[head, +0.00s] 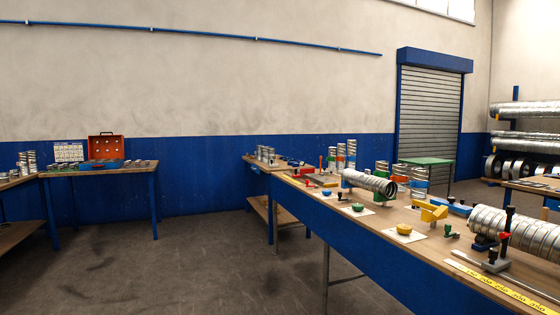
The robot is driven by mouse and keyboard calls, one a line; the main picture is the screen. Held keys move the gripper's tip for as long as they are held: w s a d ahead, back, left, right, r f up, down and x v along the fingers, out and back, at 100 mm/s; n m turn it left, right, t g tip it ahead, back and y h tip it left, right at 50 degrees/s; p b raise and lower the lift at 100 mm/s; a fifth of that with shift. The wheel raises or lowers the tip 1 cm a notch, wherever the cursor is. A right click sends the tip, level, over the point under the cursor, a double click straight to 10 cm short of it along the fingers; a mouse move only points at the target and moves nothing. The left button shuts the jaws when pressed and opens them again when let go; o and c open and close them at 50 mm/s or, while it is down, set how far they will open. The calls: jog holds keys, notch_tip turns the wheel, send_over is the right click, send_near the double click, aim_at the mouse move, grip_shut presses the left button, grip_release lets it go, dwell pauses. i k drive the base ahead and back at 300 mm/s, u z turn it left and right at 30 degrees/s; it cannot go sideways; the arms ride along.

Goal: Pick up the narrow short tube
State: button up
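Several silvery spiral tubes stand upright on the long workbench (330,205), some with coloured bands. A slim banded tube (351,153) is the tallest, with slightly shorter slim tubes (332,158) beside it. Wider banded tubes (418,181) stand to their right. A small group of plain short tubes (266,154) stands at the bench's far left end. More tubes (28,161) stand on the left tables. Which one is the narrow short tube I cannot tell at this distance. My gripper is not in view.
A ribbed tube (369,182) lies on supports on the bench, and a larger one (520,232) lies at right. Yellow and green knobs sit on white plates (404,232). A red case (105,148) stands open on the left table (140,173). The floor (180,260) between tables is clear.

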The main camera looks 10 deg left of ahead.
aim_at(271, 156)
jog(key=u, duration=0.2)
jog(key=i, duration=1.4)
jog(key=u, duration=0.5)
jog(key=i, duration=1.95)
jog(key=u, duration=0.45)
jog(key=i, duration=3.85)
jog(key=z, duration=0.45)
jog(key=i, duration=2.65)
jog(key=z, duration=0.2)
